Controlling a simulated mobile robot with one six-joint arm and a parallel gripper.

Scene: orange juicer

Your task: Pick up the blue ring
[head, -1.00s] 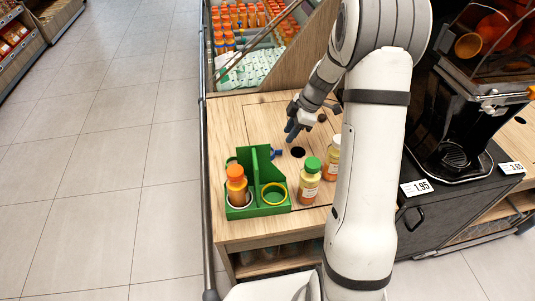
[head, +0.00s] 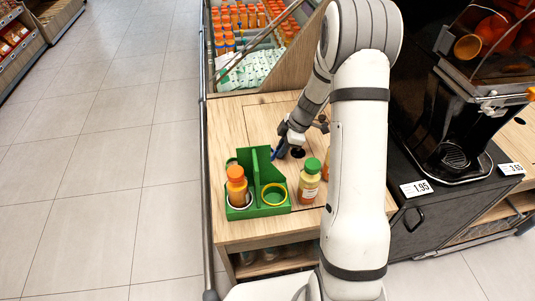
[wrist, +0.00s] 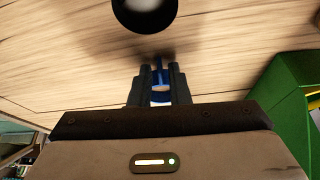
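The blue ring (wrist: 160,100) shows between the two fingers of my gripper (wrist: 161,82) in the wrist view, low against the wooden counter. In the head view a bit of blue (head: 273,154) shows at the left of my gripper (head: 281,153), whose tips are down near the counter top. The fingers stand a small gap apart, one on each side of the ring. I cannot tell whether they press on it. Part of the ring is hidden by the fingers.
A green carrier (head: 257,212) with an orange-capped bottle (head: 237,186) and a yellow ring (head: 274,193) stands close by. A green-capped bottle (head: 310,181) is to its right. The black juicer is at right.

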